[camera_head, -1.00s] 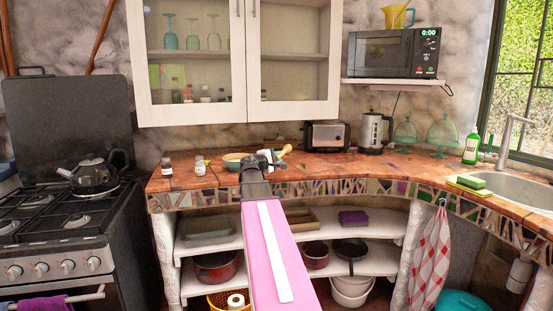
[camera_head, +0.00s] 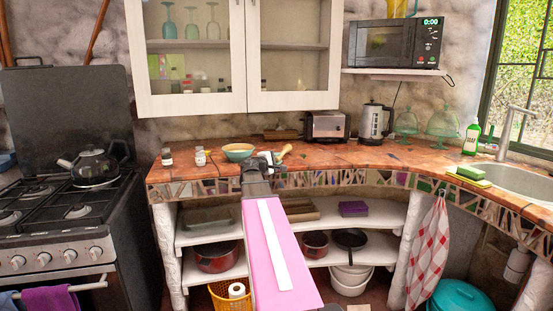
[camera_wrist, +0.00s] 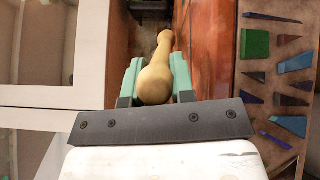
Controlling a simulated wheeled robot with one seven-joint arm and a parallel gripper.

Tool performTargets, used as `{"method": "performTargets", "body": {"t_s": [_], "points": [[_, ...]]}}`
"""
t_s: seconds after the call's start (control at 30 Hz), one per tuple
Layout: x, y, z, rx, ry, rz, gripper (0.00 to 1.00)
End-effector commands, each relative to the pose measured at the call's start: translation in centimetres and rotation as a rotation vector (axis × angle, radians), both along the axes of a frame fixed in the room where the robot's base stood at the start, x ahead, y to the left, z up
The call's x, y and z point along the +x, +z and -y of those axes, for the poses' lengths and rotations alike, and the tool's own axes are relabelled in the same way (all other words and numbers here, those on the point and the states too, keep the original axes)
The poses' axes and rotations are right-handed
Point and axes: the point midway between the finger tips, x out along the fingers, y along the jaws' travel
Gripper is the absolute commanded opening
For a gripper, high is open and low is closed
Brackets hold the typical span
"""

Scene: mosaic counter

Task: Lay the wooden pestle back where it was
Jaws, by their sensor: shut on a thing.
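The wooden pestle (camera_wrist: 158,75) is pale yellow-tan and lies between the two green fingers of my gripper (camera_wrist: 157,82) in the wrist view. The fingers are shut on it. Its thick end is toward the gripper's body and its thinner end points away. In the head view one end of the pestle (camera_head: 285,151) shows just right of my gripper (camera_head: 266,159). My gripper is over the front part of the counter there, and my forearm hides the edge below. I cannot tell whether the pestle touches the counter.
A bowl (camera_head: 238,152) stands on the counter (camera_head: 340,155) just left of my gripper. Two small jars (camera_head: 200,156) stand farther left. A toaster (camera_head: 325,126) and a kettle (camera_head: 374,122) stand at the back right. The counter in front of the toaster is clear.

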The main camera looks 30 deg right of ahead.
Motion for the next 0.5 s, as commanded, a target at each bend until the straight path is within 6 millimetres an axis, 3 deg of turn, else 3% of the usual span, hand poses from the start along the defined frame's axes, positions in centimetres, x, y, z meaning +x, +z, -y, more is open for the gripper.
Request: {"method": "performTargets", "body": {"t_s": [0.5], "points": [[0.01, -0.49, 0.0, 0.0, 0.0, 0.0, 0.0]]}}
